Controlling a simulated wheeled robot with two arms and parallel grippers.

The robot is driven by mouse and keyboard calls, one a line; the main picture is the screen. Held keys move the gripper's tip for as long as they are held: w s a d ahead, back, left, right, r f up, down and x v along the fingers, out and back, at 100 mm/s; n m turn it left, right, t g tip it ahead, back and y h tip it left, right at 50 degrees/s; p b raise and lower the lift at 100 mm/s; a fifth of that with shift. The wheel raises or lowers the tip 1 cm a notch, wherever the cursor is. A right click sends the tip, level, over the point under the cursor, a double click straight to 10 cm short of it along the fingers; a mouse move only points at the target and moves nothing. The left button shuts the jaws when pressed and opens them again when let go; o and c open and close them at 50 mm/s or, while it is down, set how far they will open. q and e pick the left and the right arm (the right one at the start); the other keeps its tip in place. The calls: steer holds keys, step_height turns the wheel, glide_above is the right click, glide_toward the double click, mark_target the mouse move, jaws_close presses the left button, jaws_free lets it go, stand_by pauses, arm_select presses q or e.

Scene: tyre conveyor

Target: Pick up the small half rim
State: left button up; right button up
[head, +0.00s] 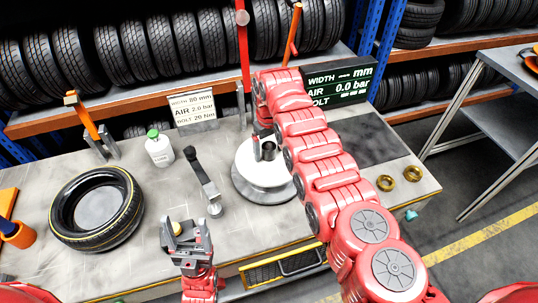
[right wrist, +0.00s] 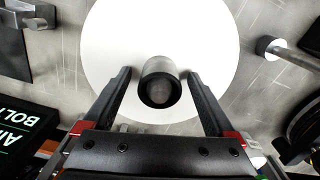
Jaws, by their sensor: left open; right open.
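A white round rim part (head: 256,180), which looks like the small half rim, lies on the workbench with a dark upright cylinder (head: 268,151) at its middle. In the right wrist view the white disc (right wrist: 160,30) fills the upper middle, and the dark hollow cylinder (right wrist: 160,84) stands between my fingers. My right gripper (right wrist: 159,75) is open, with one finger on each side of the cylinder and visible gaps. In the head view my right arm partly hides it. My left gripper (head: 188,240) is open at the bench's front edge; a small yellow piece (head: 177,229) shows by its fingers.
A tyre (head: 70,232) lies at the left of the bench (head: 150,262). Two brass rings (head: 413,173) lie at right. Display signs (head: 192,109) and tyre racks are behind.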

steer(key=shift+f, duration=0.3)
jaws_close()
stand_by(0.4)
